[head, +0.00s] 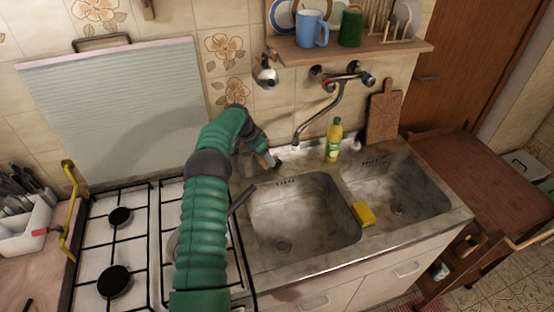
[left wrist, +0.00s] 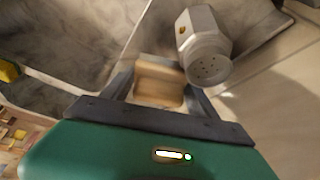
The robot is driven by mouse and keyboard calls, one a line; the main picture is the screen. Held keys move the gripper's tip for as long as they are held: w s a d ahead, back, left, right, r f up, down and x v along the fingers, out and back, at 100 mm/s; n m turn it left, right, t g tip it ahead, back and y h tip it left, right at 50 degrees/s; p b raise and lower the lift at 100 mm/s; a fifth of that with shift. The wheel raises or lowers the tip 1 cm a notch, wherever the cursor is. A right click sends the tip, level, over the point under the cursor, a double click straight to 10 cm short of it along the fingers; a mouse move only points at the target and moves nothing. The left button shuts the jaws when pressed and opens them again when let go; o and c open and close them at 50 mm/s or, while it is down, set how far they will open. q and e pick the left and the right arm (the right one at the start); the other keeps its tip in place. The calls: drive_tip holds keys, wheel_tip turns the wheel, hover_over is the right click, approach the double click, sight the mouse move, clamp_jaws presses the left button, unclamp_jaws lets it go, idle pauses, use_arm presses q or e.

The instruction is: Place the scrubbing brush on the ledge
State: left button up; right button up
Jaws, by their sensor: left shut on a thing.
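My left gripper (head: 273,161) is at the metal ledge (head: 305,155) behind the sink basins, near its left end. In the left wrist view its jaws (left wrist: 160,85) are shut on a light wooden block-like piece, which looks like the scrubbing brush (left wrist: 159,80). Its bristles are not visible. My right gripper is in neither view.
A yellow-green bottle (head: 334,140) stands on the ledge to the right, under the wall tap (head: 338,95). A yellow sponge (head: 363,214) lies on the divider between the basins. A wooden shelf (head: 350,48) with mugs is above. The stove (head: 110,250) is left.

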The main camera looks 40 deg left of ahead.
sight(264, 163)
use_arm(q)
wheel_tip(264, 163, down, 4)
drive_tip(key=shift+w+f, duration=0.15)
drive_tip(key=shift+f, duration=0.05)
drive_tip(key=c, duration=0.5)
drive_tip(key=shift+d, duration=0.3)
drive_tip(key=shift+w+f, duration=0.1)
drive_tip(key=o, duration=1.6)
drive_tip(key=shift+o, duration=1.3)
drive_tip(key=shift+w+a, duration=0.1)
drive_tip(key=shift+a, duration=0.15)
